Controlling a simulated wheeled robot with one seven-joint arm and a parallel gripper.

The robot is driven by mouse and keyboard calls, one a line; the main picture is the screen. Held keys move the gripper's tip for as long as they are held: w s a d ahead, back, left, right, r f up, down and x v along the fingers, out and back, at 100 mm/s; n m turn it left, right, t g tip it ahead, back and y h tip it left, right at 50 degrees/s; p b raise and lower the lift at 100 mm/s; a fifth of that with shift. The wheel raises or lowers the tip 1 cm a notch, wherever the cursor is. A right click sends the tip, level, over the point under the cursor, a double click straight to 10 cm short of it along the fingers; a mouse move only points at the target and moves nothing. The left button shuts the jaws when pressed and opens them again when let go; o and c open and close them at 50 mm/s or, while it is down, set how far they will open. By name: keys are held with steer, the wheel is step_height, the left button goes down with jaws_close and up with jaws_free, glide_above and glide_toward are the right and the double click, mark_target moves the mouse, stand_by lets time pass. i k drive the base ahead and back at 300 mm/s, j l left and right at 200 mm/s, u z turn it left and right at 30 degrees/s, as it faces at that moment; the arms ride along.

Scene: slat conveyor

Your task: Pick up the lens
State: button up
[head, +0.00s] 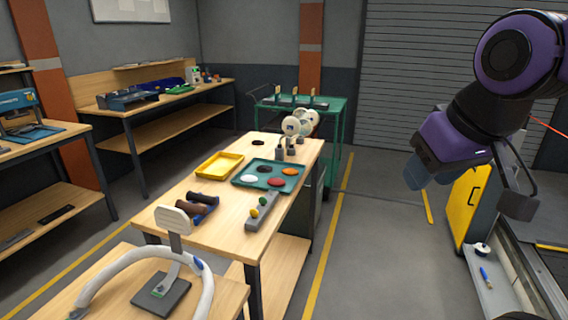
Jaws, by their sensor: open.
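A green tray (242,183) on the wooden workbench (228,235) holds several round, disc-like pieces: a white one (248,181), a dark one (264,169), an orange one (289,172) and a red one (276,182). Any of these may be the lens; I cannot tell which from here.
On the workbench are a yellow tray (219,166), a grey button box (262,212), brown rolls in a blue holder (196,206) and white round-headed stands (292,127). A green cart (329,115) stands behind. A yellow cabinet (464,205) is at right. The floor between is clear.

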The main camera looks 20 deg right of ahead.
mark_target(286, 172)
steer(key=i+l+u, duration=0.1)
steer(key=i+l, duration=0.2)
steer(key=i+l+u, duration=0.1)
steer(key=i+l, duration=0.4)
steer(key=l, duration=0.25)
steer(key=i+l+u, duration=0.25)
steer(key=i+l, duration=0.25)
steer(key=l, duration=0.25)
steer(key=i+l+u, duration=0.1)
steer(key=l, duration=0.3)
steer(key=i+l, duration=0.35)
steer(key=i+l+u, duration=0.15)
steer(key=l, duration=0.35)
